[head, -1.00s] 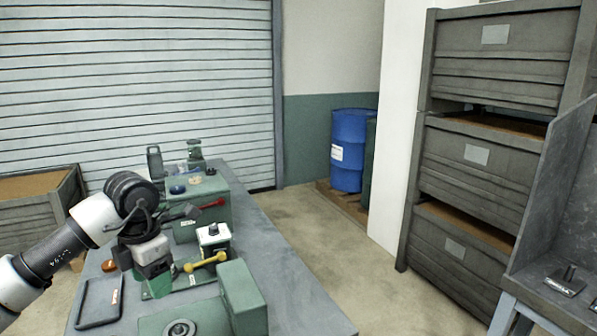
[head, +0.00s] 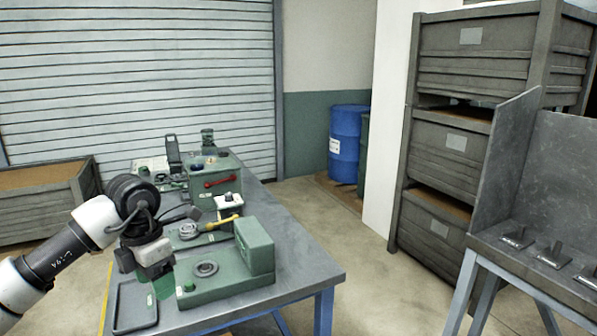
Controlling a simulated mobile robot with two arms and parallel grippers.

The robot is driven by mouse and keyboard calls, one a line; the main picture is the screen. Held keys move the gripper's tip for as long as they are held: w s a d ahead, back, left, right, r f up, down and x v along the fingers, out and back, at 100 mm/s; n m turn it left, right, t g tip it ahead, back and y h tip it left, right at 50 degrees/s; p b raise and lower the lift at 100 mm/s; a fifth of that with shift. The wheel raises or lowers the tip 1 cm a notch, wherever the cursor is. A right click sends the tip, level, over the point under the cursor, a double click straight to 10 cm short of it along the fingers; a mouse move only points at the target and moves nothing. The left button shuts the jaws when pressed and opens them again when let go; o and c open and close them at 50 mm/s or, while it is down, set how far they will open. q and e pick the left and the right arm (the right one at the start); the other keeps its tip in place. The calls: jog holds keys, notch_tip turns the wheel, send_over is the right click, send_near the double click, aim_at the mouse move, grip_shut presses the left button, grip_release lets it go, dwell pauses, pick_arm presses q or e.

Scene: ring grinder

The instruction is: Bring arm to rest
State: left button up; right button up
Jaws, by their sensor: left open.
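My left arm (head: 62,250) comes in from the left edge, bent at a dark wrist joint. My left gripper (head: 157,268) points down above the near left part of the grey workbench (head: 305,277). It is open, and no object shows between its fingers. The fingertips are hard to make out against the green parts behind them. A green machine (head: 258,248) with a grey round disc (head: 206,268) and a green button (head: 188,287) stands just right of the gripper. My right gripper is not in view.
A dark tray (head: 122,325) lies at the bench's near left. Behind the machine are a yellow lever (head: 222,222) and a green box with a red handle (head: 222,181). Grey crates (head: 440,165) and a side stand (head: 515,262) are at right. Floor between is clear.

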pick_arm(q)
jog(key=w+d+f+n+h, duration=0.3)
jog(key=d+f+n+h, duration=0.3)
jog(key=d+f+h, duration=0.9)
jog(key=s+a+f+n+t+y, duration=0.1)
jog(key=a+f+n+t+y, duration=0.2)
jog(key=f+n+t, duration=0.55)
jog(key=s+a+f+n+t+y, duration=0.1)
jog(key=a+f+n+t+y, duration=0.2)
jog(key=f+n, duration=0.95)
jog(key=s+a+f+n+g+y, duration=0.25)
jog(key=s+f+n+y, duration=0.2)
jog(key=s+f, duration=0.7)
jog(key=s+a+f+n+g+y, duration=0.1)
jog(key=s+a+f+n+y, duration=0.3)
jog(key=s+f, duration=0.7)
jog(key=s+f+n+g, duration=0.2)
jog(key=s+f+g, duration=0.1)
jog(key=s, duration=0.9)
jog(key=s+f+n+g, duration=0.3)
jog(key=s+f, duration=0.3)
jog(key=s, duration=0.7)
jog(key=shift+g+y, duration=0.45)
jog(key=shift+g, duration=0.05)
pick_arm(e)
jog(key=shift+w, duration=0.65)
pick_arm(q)
jog(key=shift+n, duration=0.25)
